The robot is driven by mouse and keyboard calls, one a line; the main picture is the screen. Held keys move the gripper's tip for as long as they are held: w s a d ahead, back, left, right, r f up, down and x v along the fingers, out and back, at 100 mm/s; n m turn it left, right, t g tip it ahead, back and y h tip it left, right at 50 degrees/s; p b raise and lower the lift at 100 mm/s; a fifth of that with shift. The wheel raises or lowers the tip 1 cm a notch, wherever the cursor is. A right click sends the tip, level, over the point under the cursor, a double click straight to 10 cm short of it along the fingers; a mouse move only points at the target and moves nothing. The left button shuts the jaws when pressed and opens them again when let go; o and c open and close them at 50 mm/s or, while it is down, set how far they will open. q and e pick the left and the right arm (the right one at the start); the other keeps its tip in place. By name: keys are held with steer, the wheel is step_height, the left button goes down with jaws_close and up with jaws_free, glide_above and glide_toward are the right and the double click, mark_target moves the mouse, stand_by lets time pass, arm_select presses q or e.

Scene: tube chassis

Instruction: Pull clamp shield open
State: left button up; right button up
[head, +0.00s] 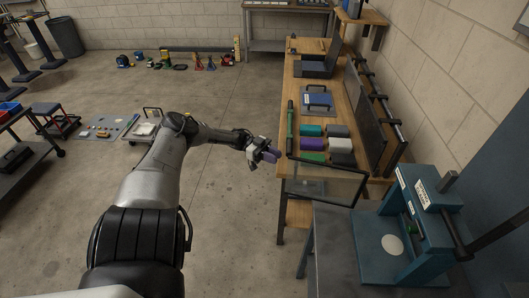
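The likely clamp shield (325,181) is a clear panel in a dark frame. It stands in front of the wooden bench's near end, left of the teal press (408,236). My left gripper (270,154) is at the end of the arm reaching in from the left, just off the bench's left edge and up and left of the frame's left end. A gap seems to show between the gripper and the frame. The gripper is small and its finger opening is unclear. My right gripper is out of view.
The wooden bench (290,77) carries a green tube (290,128), several coloured blocks (312,143) and a blue clipboard-like case (318,100). A dark metal table (330,255) holds the press. Open concrete floor (230,230) lies left of the bench.

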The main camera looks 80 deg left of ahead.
arm_select(q)
steer(key=shift+v, duration=2.25)
steer(key=shift+w+d, duration=0.1)
steer(key=shift+d, duration=0.05)
